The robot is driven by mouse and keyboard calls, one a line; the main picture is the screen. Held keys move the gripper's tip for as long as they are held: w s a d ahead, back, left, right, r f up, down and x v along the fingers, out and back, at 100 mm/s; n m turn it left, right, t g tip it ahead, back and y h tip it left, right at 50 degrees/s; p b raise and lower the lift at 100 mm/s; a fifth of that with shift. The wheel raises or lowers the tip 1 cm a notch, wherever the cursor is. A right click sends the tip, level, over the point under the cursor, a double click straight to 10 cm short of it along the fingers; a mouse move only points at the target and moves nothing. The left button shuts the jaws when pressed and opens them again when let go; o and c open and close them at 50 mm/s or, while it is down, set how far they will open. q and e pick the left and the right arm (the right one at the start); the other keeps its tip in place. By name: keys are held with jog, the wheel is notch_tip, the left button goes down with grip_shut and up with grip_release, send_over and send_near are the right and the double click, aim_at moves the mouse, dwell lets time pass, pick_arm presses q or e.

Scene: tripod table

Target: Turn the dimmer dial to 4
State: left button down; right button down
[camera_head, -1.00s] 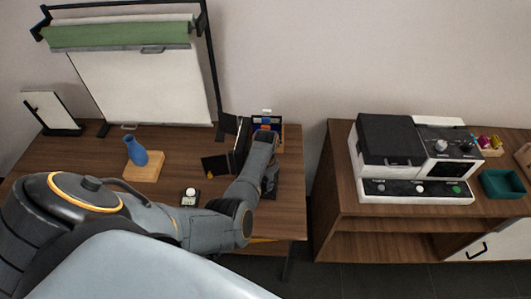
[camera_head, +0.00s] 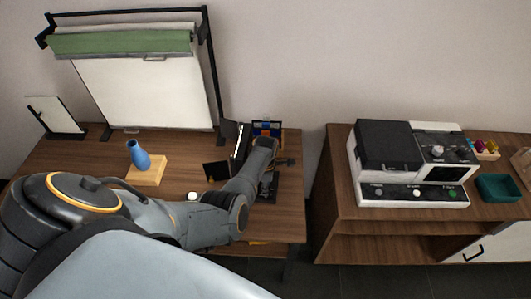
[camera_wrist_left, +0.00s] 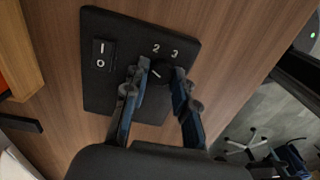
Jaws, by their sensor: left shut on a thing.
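In the left wrist view, the black dimmer panel (camera_wrist_left: 105,80) lies on the wooden table. Its round black dial (camera_wrist_left: 167,73) sits between the fingers of my left gripper (camera_wrist_left: 162,74), which is shut on it. The printed 2 and 3 show just beyond the dial; any other numbers are hidden by the fingers. A small light mark shows on the dial, but I cannot tell exactly which number it points to. In the head view, my left forearm reaches over the right part of the table and partly hides the panel area. My right gripper is not in view.
An I/O rocker switch (camera_wrist_left: 101,55) is on the same panel. A white machine (camera_head: 410,198) stands on the right cabinet (camera_head: 340,190).

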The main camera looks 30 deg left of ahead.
pick_arm(q)
jog(key=m, duration=0.3)
jog(key=shift+m+p, duration=0.3)
jog(key=shift+m, duration=0.1)
jog(key=m, duration=0.3)
jog(key=shift+m, duration=0.3)
jog(key=m+p, duration=0.1)
jog(key=m, duration=0.2)
jog(key=shift+m, duration=0.3)
jog(key=m, duration=0.3)
jog(key=shift+m, duration=0.3)
jog(key=m, duration=0.3)
jog(key=shift+m, duration=0.3)
jog(key=m, duration=0.3)
jog(key=shift+m, duration=0.3)
jog(key=m, duration=0.6)
jog(key=shift+m, duration=0.3)
